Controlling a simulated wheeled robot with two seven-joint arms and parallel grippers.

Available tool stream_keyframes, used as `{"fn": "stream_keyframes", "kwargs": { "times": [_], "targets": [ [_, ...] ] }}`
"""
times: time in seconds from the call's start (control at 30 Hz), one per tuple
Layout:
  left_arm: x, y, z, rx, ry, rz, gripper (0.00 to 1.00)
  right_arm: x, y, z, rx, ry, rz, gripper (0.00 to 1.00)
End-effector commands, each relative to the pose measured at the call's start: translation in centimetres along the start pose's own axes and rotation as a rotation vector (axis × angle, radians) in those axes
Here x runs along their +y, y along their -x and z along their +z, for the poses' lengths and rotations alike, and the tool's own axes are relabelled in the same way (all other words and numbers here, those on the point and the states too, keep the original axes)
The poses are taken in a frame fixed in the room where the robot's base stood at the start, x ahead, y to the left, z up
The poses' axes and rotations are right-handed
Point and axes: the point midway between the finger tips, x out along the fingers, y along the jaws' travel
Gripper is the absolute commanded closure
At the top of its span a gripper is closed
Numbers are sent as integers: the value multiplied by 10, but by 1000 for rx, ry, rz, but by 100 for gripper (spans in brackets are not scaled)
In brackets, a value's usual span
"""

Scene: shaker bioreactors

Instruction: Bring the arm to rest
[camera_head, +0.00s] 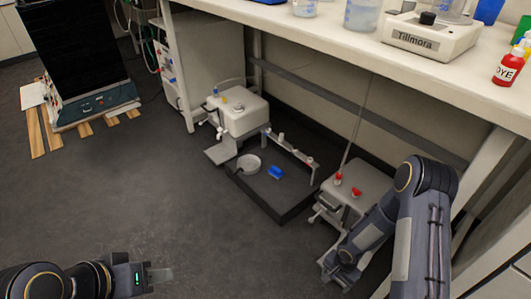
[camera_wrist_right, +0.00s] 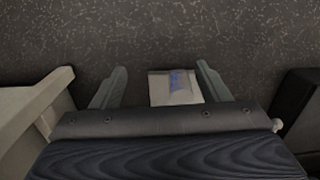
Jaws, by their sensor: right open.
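My left gripper (camera_head: 160,276) is at the lower left in the head view, over bare floor. Its finger spacing is not clear there. My right arm (camera_head: 418,225) reaches down at the right beside the white unit with red caps (camera_head: 352,192). Its gripper end is low near the floor, and its fingers are hard to make out in the head view. In the right wrist view the right gripper (camera_wrist_right: 161,72) has its fingers apart. A pale piece with blue marking (camera_wrist_right: 174,88) shows between them; I cannot tell whether it touches either finger.
A white bench (camera_head: 330,38) stands over a black tray (camera_head: 285,205) holding a blue piece (camera_head: 275,172) and a round dish (camera_head: 249,163). A white unit (camera_head: 238,112) stands to its left. A red bottle (camera_head: 508,66) stands on the bench.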

Motion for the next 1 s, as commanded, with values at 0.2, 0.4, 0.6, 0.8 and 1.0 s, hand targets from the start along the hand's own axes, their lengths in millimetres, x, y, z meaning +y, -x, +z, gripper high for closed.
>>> {"fn": "stream_keyframes", "kwargs": {
  "times": [0.2, 0.4, 0.6, 0.8, 1.0],
  "targets": [
    [0, 0, 0, 0, 0, 0, 64, -3, 63, -25, 62, 23, -23, 31],
    [0, 0, 0, 0, 0, 0, 64, 5, 150, -40, 126, 66, -57, 31],
    [0, 0, 0, 0, 0, 0, 64, 27, 253, -23, 177, 149, -126, 31],
    [0, 0, 0, 0, 0, 0, 64, 54, 331, 23, 214, 275, -230, 31],
    [0, 0, 0, 0, 0, 0, 64, 77, 374, 77, 253, 424, -346, 31]
  ]
}}
